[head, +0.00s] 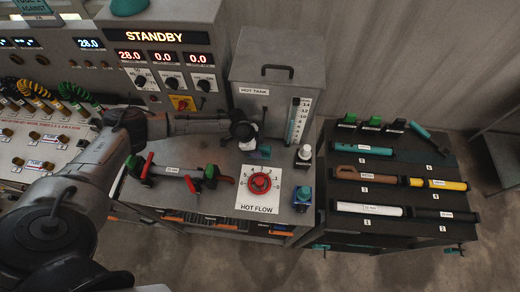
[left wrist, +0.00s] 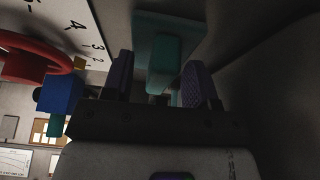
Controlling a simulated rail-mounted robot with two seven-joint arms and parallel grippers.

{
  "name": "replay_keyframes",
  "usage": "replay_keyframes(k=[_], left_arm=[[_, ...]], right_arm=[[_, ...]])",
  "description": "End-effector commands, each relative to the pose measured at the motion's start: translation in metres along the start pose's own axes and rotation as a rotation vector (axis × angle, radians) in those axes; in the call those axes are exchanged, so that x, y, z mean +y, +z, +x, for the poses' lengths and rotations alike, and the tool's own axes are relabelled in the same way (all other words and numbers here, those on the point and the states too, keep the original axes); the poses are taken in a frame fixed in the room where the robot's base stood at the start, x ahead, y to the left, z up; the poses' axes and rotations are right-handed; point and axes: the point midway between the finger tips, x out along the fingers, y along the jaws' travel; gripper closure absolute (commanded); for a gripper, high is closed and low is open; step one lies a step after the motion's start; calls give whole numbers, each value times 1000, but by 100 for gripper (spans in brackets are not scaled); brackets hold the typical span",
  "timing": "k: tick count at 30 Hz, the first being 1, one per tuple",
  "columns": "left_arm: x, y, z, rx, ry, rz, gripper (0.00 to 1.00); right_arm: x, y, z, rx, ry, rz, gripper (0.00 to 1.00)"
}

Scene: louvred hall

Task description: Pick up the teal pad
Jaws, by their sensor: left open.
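The teal pad (left wrist: 165,40) shows in the left wrist view as a flat plate with a raised block. The block lies between the two fingers of my left gripper (left wrist: 158,78), which are open with a gap on each side. In the head view my left gripper (head: 246,138) is over the bench, in front of the grey hot tank. Only a small teal edge of the pad (head: 264,153) shows beside it; the rest is hidden. My right gripper is not in view.
The red hot-flow knob (head: 260,183) is just in front of the gripper. A white-capped fitting (head: 304,153) and a blue-teal fitting (head: 302,197) stand to the right. The hot tank (head: 265,85) stands behind. A dark rack (head: 385,236) with labelled tubes is further right.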

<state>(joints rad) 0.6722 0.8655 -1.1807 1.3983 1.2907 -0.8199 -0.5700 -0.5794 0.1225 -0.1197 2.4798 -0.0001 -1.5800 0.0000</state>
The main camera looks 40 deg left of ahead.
Motion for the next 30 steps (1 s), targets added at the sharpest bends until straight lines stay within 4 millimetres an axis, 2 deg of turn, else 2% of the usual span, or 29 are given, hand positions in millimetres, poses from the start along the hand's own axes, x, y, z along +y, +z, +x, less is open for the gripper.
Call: replay_keyframes(k=[8, 24, 30], left_arm=[[0, 0, 1, 1, -1, 0, 48], [0, 0, 1, 1, -1, -1, 99], [0, 0, 1, 2, -1, -1, 100]], right_arm=[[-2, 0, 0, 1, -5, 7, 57], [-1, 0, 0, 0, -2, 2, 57], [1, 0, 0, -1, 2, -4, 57]])
